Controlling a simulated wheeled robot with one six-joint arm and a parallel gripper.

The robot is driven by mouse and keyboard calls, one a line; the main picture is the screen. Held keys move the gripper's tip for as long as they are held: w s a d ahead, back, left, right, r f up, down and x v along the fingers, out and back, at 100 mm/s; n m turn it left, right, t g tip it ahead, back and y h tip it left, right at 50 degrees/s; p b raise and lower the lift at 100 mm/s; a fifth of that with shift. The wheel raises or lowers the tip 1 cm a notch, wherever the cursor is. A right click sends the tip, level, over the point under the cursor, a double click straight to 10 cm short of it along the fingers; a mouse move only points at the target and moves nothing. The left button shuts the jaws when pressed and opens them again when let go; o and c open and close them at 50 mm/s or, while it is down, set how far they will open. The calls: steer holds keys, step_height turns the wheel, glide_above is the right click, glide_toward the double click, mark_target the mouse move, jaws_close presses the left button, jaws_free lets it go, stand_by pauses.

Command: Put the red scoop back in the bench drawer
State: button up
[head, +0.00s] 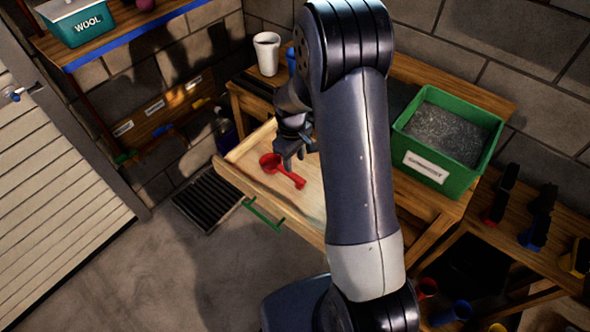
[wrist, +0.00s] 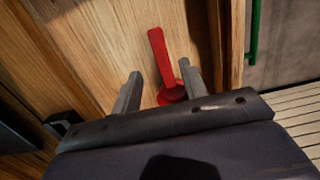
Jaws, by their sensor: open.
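The red scoop (head: 283,172) lies in the open bench drawer (head: 258,190), on its pale wooden floor. In the wrist view the scoop (wrist: 164,66) has its handle pointing up the picture and its bowl low between the fingers. My gripper (head: 294,160) is over the drawer, close to the scoop. In the wrist view my gripper (wrist: 158,85) is open, with one finger on each side of the scoop's lower part. I cannot tell whether the fingers touch it. Part of the bowl is hidden behind the gripper body.
The drawer has a green handle (head: 263,215) on its front. A white cup (head: 266,54) stands on the bench, and a green bin (head: 461,178) of grey material sits to the right. A dark floor grate (head: 208,199) lies left of the drawer. The floor in front is clear.

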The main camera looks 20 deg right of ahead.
step_height(320, 180, up, 3)
steer(key=shift+r, duration=0.1)
stand_by(1.3)
